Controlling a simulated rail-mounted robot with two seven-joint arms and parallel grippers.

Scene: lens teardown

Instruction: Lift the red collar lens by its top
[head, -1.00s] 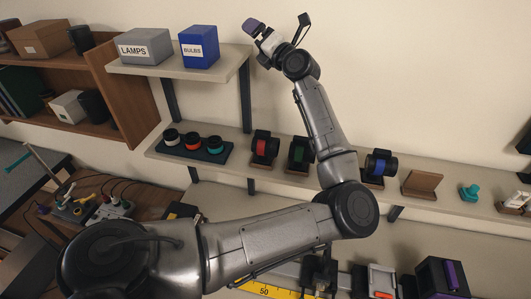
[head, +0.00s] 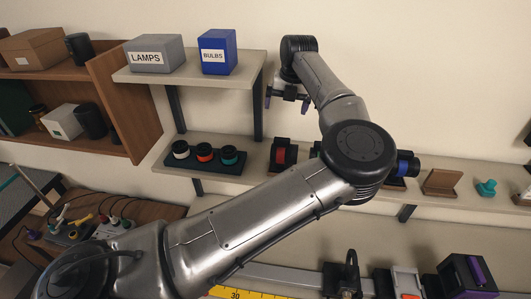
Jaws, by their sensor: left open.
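My left gripper (head: 286,100) is open and empty, fingers pointing down, above the shelf and roughly over the red-banded lens in the picture. It touches neither lens. My right gripper is not in view.
An upper shelf holds a LAMPS box (head: 155,55) and a BULBS box (head: 217,52); its bracket (head: 257,105) is close left of my gripper. My elbow hides part of the lower shelf.

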